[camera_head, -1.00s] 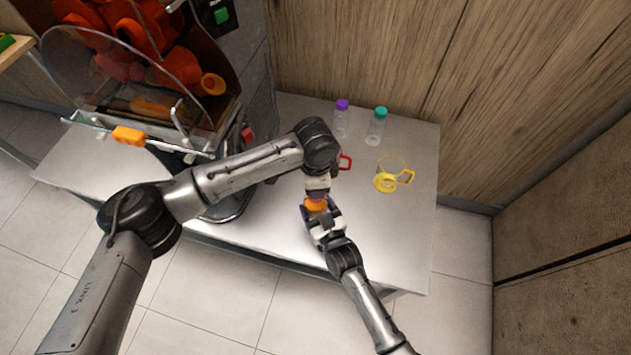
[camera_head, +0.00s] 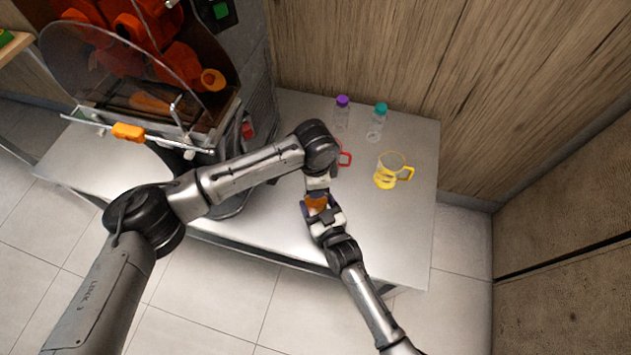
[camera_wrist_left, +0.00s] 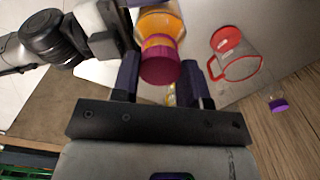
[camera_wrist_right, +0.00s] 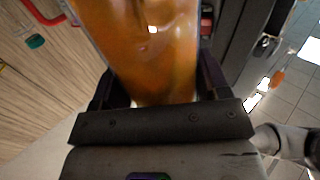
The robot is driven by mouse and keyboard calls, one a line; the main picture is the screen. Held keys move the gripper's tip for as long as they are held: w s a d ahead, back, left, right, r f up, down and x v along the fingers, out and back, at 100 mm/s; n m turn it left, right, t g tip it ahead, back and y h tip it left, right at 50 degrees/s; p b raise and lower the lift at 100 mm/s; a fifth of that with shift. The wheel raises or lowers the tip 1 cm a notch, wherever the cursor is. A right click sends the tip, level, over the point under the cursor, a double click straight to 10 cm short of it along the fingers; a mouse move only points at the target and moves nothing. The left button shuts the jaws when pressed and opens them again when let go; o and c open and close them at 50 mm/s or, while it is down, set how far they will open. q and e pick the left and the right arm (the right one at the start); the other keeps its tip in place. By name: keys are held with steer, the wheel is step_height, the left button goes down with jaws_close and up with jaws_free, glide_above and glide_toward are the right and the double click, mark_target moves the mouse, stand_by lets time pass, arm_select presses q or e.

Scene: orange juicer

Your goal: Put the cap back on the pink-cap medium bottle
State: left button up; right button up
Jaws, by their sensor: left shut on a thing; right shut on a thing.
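The pink-cap medium bottle (camera_head: 316,203) is filled with orange juice and is held up above the table's front part. My right gripper (camera_head: 320,212) is shut on its body; the orange body fills the upper middle of the right wrist view (camera_wrist_right: 155,50). The pink cap (camera_wrist_left: 160,66) sits at the bottle's mouth in the left wrist view, in line with the bottle (camera_wrist_left: 160,25). My left gripper (camera_wrist_left: 162,85) is shut on the cap, with a finger on each side. Whether the cap is fully seated or threaded cannot be told. In the head view my left wrist hides the cap.
A yellow mug (camera_head: 386,181) stands to the right. A red mug (camera_head: 345,159) is partly hidden behind my left arm. A purple-cap bottle (camera_head: 341,116) and a teal-cap bottle (camera_head: 377,124) stand at the back. The juicer (camera_head: 170,80) is at the left. The table's right front is clear.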

arm_select(q)
steer(key=shift+f, duration=0.5)
arm_select(e)
steer(key=c, duration=0.4)
arm_select(q)
steer(key=m, duration=1)
steer(key=shift+m, duration=0.4)
steer(key=m, duration=1.8)
steer(key=shift+d, duration=0.1)
